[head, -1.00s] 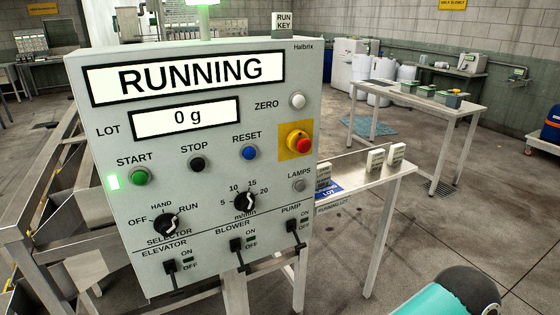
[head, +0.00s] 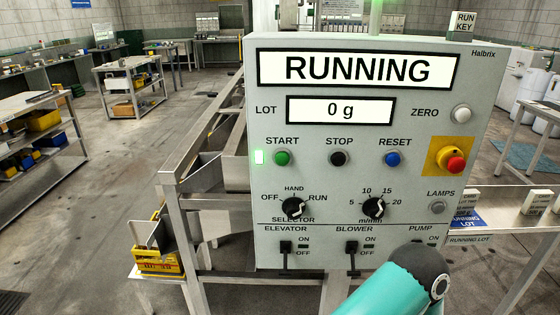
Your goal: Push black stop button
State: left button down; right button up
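The black stop button (head: 339,158) sits on the grey control panel (head: 300,112) under the word STOP. It is between the green start button (head: 282,158) and the blue reset button (head: 392,159). A teal and black part of my arm shows at the bottom right, in front of the panel's lower edge and over the pump switch area. Nothing covers the stop button. Neither gripper's fingers are visible.
A red emergency knob (head: 455,161) on a yellow plate is at the panel's right. Selector knobs and switches line the lower panel. A metal frame (head: 172,215) stands left of the panel, with a yellow bin (head: 160,262) beside it. Open floor lies further left.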

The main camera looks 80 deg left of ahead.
aim_at(338, 159)
jog(key=z, duration=0.85)
jog(key=i, duration=0.1)
jog(key=u, duration=2.2)
jog(key=k, duration=0.55)
jog(key=u, duration=0.25)
jog(key=i, duration=0.6)
jog(key=z, duration=0.15)
